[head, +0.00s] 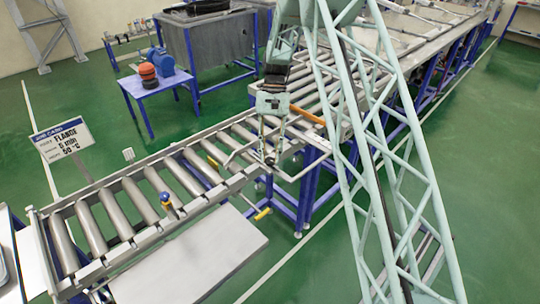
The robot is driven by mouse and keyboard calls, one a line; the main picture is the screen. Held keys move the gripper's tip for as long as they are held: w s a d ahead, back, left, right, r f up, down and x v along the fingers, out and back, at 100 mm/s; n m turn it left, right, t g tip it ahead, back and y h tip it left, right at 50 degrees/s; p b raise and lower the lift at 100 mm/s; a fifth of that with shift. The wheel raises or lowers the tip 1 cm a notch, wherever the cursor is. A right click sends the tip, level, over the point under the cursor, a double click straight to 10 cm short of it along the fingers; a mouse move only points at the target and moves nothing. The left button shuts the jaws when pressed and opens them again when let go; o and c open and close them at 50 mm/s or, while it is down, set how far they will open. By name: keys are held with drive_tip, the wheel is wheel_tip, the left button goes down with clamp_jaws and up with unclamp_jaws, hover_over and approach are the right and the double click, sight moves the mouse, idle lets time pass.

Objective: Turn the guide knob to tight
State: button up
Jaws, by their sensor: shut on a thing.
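My gripper (267,148) points down over the roller conveyor, near the middle of the head view. Its fingers are shut on a small dark knob, the guide knob (269,160), at the bent metal guide bar (313,166). The fingers hide part of the knob, and its turn angle is too small to read. The guide bar spreads to both sides of the gripper, above the rollers.
The roller conveyor (146,204) runs from lower left to upper right. A job card sign (62,140) stands at the left. A blue table (158,82) is behind.

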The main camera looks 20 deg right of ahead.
idle(0.3)
drive_tip(key=o, duration=0.8)
drive_tip(key=shift+o, duration=0.2)
drive_tip(key=shift+r, duration=0.1)
drive_tip(key=v, duration=1.2)
